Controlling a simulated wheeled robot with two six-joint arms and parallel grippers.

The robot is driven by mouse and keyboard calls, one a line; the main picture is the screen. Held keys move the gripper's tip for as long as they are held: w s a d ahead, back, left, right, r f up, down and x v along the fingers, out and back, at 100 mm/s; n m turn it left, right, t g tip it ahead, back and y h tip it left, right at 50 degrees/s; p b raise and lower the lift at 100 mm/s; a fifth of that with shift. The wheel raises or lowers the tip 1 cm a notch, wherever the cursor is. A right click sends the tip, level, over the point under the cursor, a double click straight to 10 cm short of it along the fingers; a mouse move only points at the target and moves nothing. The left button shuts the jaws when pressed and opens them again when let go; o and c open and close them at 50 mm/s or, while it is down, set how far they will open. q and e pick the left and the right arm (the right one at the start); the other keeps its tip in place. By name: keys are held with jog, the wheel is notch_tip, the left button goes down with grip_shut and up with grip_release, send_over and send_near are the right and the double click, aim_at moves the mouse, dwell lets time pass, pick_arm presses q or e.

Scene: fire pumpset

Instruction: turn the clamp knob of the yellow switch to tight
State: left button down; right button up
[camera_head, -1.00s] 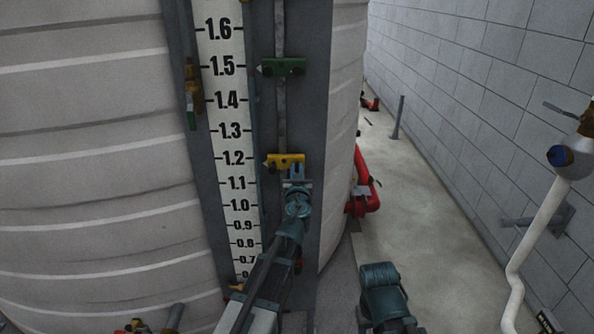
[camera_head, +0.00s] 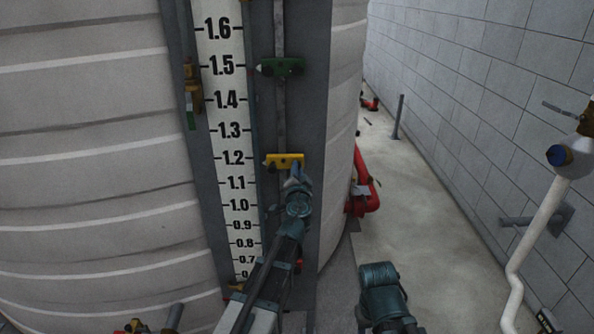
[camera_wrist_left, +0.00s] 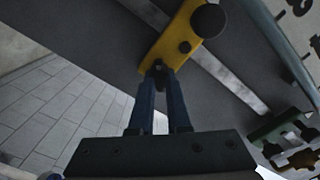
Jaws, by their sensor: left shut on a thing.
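The yellow switch (camera_head: 285,160) sits on the vertical rail beside the level scale, at about the 1.2 mark. In the left wrist view the yellow switch (camera_wrist_left: 178,38) shows a large black round part, a smaller black knob on its face, and a dark clamp knob (camera_wrist_left: 158,68) at its near end. My left gripper (camera_head: 294,176) reaches up to the switch from below. In the wrist view its two blue fingers (camera_wrist_left: 159,92) are close together at the clamp knob and shut on it. The fingertips partly hide the knob. My right gripper does not show.
A green switch (camera_head: 281,67) is higher on the same rail. The scale board (camera_head: 229,130) stands just left of the rail, against the ribbed tank (camera_head: 90,170). Red pipework (camera_head: 364,182) is to the right behind the tank.

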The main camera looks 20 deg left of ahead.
pick_arm(q)
jog(key=shift+d+f+m, duration=0.1)
jog(key=shift+f+m, duration=0.05)
jog(key=shift+m, duration=3.95)
jog(key=c, duration=0.9)
grip_release()
